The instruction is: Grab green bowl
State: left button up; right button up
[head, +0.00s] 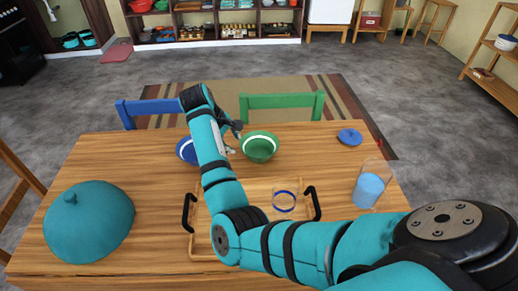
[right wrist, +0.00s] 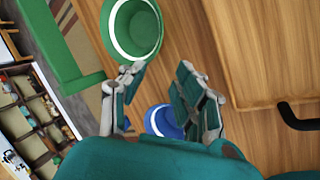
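The green bowl (head: 260,147) has a white band inside its rim and stands upright on the wooden table, toward the far edge. It also shows at the top of the right wrist view (right wrist: 134,40), partly cut off by the frame. My right gripper (head: 236,138) is just left of the bowl in the head view. In the right wrist view its fingers (right wrist: 160,78) are spread with nothing between them, and the left fingertip lies close to the bowl's rim. I cannot tell whether it touches. My left gripper is not in view.
A blue bowl (head: 185,151) sits left, partly behind my right arm. Chairs stand beyond.

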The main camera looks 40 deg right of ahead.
jog(key=x, duration=0.6)
jog(key=s+d+x, duration=0.1)
jog(key=x, duration=0.3)
jog(key=shift+s+d+r+p, duration=0.1)
jog(key=shift+s+r+p, duration=0.05)
jog(key=shift+p, duration=0.25)
jog(key=shift+d+f, duration=0.2)
jog(key=shift+f, duration=0.25)
grip_shut()
